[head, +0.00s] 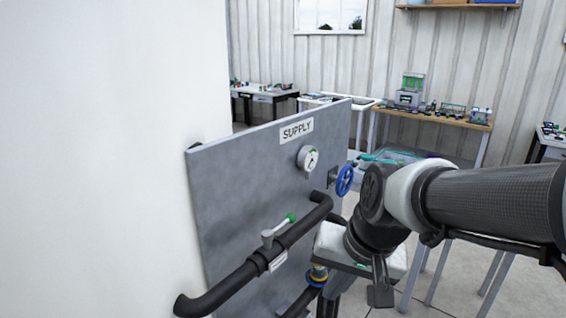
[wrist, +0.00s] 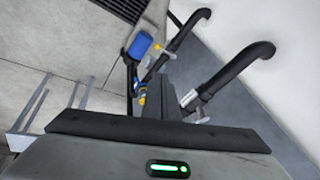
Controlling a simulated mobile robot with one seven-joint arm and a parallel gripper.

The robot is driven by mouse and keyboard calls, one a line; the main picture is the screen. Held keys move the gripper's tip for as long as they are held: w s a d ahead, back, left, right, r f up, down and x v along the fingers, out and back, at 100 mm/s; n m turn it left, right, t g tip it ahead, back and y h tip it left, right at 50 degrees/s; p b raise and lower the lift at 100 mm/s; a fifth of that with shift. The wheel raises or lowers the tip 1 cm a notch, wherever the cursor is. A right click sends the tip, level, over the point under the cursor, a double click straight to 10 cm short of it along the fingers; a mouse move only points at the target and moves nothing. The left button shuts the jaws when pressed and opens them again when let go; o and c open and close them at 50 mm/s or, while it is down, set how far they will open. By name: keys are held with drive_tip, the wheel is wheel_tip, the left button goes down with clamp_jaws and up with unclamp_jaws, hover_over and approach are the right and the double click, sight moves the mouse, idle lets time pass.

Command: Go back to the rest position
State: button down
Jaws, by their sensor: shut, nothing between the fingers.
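My gripper (head: 380,292) hangs below the white hand at the end of my arm, in the lower right middle of the head view. It is shut with nothing between its fingers. It is in front of and to the right of the grey supply panel (head: 240,190), apart from it as far as I can see. The wrist view shows the hand's dark edge and green light at the bottom, with black pipes (wrist: 235,75) and a blue part (wrist: 140,45) beyond.
The panel carries a gauge (head: 308,158), a blue handwheel (head: 345,181), and a green-tipped lever valve (head: 280,228) on a black pipe (head: 235,285). A white wall (head: 100,150) fills the left. Workbenches (head: 430,116) stand behind. A table's legs (head: 425,270) show under my arm.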

drive_tip(key=s+d+r+n+t+h, duration=0.2)
drive_tip(key=s+d+r, duration=0.3)
drive_tip(key=s, duration=0.2)
wheel_tip(320, 180, up, 10)
drive_tip(key=p, duration=1)
drive_tip(key=shift+s+n, duration=0.3)
drive_tip(key=shift+s, duration=0.15)
